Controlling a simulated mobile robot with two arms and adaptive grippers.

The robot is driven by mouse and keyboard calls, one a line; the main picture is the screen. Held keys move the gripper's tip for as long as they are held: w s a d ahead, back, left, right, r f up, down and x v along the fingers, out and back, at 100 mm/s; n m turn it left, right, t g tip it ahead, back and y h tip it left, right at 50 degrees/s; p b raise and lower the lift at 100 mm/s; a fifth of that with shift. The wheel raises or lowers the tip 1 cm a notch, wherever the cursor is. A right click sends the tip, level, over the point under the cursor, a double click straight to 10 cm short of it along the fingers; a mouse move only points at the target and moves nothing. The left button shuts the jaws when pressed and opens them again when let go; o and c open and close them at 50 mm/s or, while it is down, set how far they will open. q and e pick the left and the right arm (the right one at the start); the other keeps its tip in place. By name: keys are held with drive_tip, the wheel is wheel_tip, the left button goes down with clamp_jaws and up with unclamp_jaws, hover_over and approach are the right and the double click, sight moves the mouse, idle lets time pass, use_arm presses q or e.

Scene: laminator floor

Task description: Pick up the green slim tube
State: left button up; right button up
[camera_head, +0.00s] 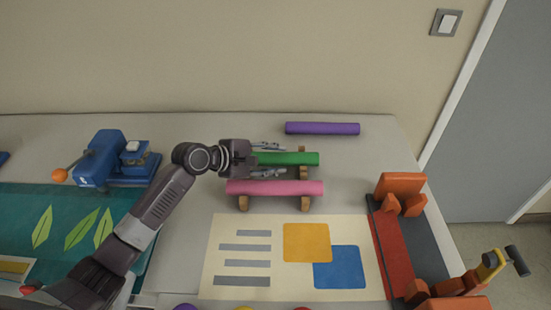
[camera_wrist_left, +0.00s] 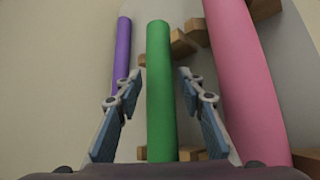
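The green slim tube (camera_head: 300,158) lies on wooden rests on the table, and it also shows upright in the middle of the left wrist view (camera_wrist_left: 160,85). My left gripper (camera_head: 268,159) is open at the tube's left end, with one finger on each side of it. In the left wrist view, my left gripper (camera_wrist_left: 158,85) shows gaps between its fingers and the tube. The tube's left end is hidden by the gripper. My right gripper is not in view.
A pink tube (camera_head: 275,187) lies in front on the same wooden rests (camera_head: 304,203). A purple tube (camera_head: 322,128) lies behind. A blue device (camera_head: 105,160) stands left, an orange and grey device (camera_head: 390,240) right. A printed sheet (camera_head: 225,222) lies in front.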

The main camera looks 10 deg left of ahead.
sight(284, 159)
use_arm(q)
drive_tip(key=x, duration=0.4)
drive_tip(key=shift+w+f, duration=0.1)
drive_tip(key=shift+w, duration=0.1)
drive_tip(key=shift+c, duration=0.2)
drive_tip(key=c, duration=0.8)
